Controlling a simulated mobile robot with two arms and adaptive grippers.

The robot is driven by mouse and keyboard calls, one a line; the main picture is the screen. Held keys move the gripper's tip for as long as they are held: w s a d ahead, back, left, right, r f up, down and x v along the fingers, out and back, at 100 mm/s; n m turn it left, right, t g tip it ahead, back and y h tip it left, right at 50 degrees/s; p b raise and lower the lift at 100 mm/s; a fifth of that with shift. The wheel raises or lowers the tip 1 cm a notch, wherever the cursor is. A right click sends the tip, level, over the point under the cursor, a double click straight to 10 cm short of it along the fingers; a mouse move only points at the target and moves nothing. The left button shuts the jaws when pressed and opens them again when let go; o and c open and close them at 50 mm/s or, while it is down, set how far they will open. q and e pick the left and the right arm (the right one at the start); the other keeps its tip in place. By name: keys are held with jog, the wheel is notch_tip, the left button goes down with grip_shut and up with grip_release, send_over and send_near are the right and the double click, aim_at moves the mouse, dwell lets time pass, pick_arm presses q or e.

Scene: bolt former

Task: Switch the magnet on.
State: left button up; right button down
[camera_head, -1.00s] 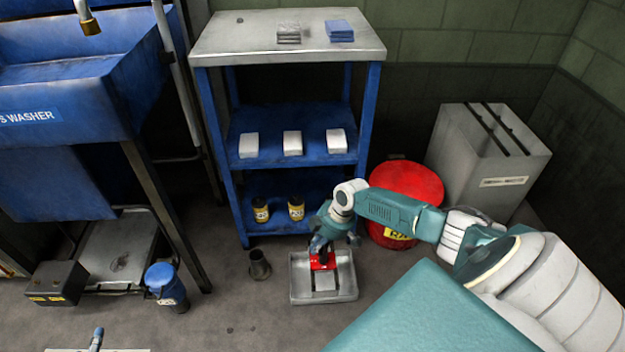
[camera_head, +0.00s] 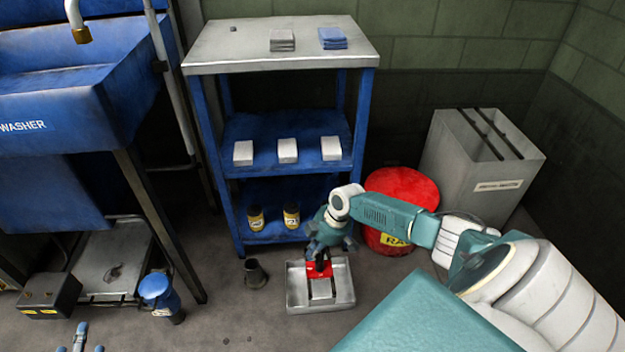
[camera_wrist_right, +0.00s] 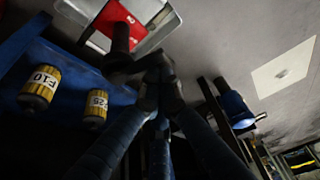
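A red block (camera_head: 316,272), which I take to be the magnet, is in the shallow grey metal tray (camera_head: 348,289) on the floor. It also shows at the top of the right wrist view (camera_wrist_right: 122,14). My right gripper (camera_head: 318,256) is over the tray, close above the red block; contact cannot be told. In the wrist view its dark fingers come together at the tips (camera_wrist_right: 157,64), with nothing seen between them. The magnet's switch cannot be made out. My left gripper (camera_head: 80,342) shows only partly at the bottom left edge, its fingers cut off.
A dark flared cup (camera_head: 255,274) stands left of the tray. A red bin (camera_head: 402,186) and grey container (camera_head: 470,175) stand at right. A blue can (camera_head: 160,290) stands near the washer.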

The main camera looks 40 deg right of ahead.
pick_arm(q)
jog(key=shift+w+d+r+t+h+b, duration=0.15)
jog(key=shift+w+r+t, duration=0.15)
jog(key=shift+r, duration=0.4)
jog(key=shift+w+d+r+t+h+b, duration=0.1)
jog(key=shift+w+d+r+t, duration=0.1)
jog(key=shift+r+t, duration=0.4)
jog(key=shift+w+d+r+t+h+b, duration=0.15)
jog(key=shift+w+r+t, duration=0.1)
jog(key=shift+r, duration=0.55)
pick_arm(e)
jog(key=shift+w+d, duration=0.2)
jog(key=shift+d, duration=0.15)
